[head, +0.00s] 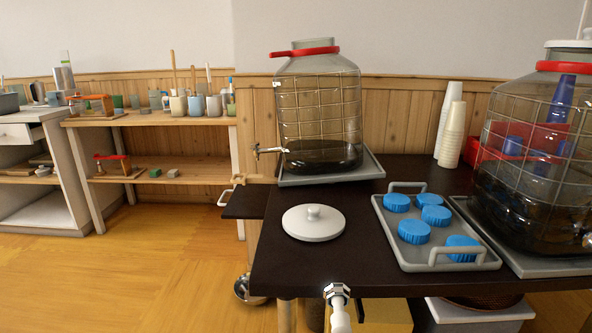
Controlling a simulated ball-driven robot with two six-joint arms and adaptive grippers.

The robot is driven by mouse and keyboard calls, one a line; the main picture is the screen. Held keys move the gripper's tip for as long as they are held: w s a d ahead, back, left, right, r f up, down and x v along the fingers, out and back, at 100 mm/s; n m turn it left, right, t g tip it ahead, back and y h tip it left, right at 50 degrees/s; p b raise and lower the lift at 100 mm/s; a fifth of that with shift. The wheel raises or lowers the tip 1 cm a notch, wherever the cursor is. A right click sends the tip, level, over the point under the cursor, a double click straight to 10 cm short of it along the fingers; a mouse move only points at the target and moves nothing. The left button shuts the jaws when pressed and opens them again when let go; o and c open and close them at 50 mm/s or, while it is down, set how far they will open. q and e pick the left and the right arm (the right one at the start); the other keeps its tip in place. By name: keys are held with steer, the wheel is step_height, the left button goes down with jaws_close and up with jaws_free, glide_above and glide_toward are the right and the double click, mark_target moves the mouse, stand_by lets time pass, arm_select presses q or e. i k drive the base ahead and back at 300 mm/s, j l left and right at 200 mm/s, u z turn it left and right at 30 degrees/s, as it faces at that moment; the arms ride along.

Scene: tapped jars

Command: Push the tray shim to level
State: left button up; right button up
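A large clear jar (318,110) with a red collar, a wire cage and a metal tap (268,151) stands on a flat grey tray (374,170) on the dark table. Dark liquid lies at its bottom. A second caged jar (520,150) with dark liquid stands on another grey tray (540,266) at the right, cut off by the picture edge. I cannot make out a shim under either tray, and I cannot tell whether either tray is tilted. Neither of my grippers is in view.
A white knobbed lid (313,228) lies at the front left of the dark table (345,258). A handled grey tray (413,259) holds several blue caps. White cup stacks (452,130) stand behind. Wooden shelves (150,118) stand left.

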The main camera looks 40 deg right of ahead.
mark_target(248, 179)
steer(key=i+j+z, duration=0.2)
steer(key=z, duration=0.15)
steer(key=i+j+z, duration=0.15)
steer(key=j+z, duration=0.2)
steer(key=j, duration=0.15)
steer(key=i+j+z, duration=0.1)
steer(key=j+z, duration=1)
steer(key=j, duration=0.2)
steer(key=j+z, duration=0.15)
steer(key=j, duration=0.25)
